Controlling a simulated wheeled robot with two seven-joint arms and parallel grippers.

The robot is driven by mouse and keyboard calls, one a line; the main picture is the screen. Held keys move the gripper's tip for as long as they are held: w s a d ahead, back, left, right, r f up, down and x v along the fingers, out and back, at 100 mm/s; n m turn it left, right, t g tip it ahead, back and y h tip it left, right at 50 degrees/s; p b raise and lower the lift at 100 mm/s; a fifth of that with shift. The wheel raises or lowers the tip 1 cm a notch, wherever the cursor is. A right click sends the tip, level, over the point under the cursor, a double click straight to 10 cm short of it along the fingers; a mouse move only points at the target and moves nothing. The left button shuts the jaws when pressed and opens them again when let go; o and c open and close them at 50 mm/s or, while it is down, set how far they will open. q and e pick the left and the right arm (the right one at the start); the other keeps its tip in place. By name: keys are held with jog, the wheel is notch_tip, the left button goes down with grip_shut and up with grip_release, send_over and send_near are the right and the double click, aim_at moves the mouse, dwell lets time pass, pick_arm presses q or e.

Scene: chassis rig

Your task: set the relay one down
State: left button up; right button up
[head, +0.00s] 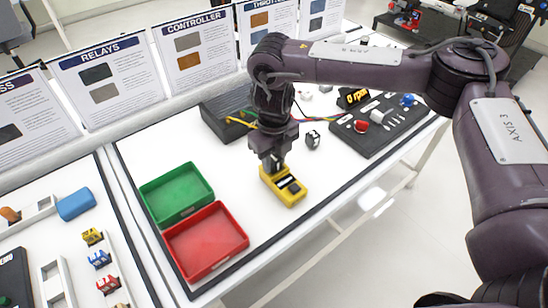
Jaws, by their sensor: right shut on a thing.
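My right gripper (274,164) points down over the middle of the white table and is shut on a small relay that the fingers mostly hide. The fingertips are at the back-left end of a yellow device (284,187) with a dark and white face. I cannot tell whether the relay touches this device. Another small dark and grey block (312,139) stands on the table to the right of the gripper. My left gripper is not in view.
A green tray (177,212) and a red tray (241,241) lie empty at left. A black panel (392,137) with knobs and a display is at right, a black box (209,120) behind the gripper. Sign boards (110,101) line the back. White table is clear around the yellow device.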

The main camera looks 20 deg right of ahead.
aim_at(274, 158)
jog(key=shift+s+f, duration=0.25)
jog(key=shift+f, duration=0.3)
jog(key=o, duration=1)
jog(key=shift+s, duration=0.1)
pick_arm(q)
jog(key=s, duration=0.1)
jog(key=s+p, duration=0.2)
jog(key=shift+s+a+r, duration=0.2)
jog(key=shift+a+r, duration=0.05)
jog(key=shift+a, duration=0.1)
pick_arm(e)
jog(key=shift+o, duration=0.3)
notch_tip(274, 158, up, 13)
jog(key=shift+w+r, duration=0.15)
jog(key=shift+w, duration=0.2)
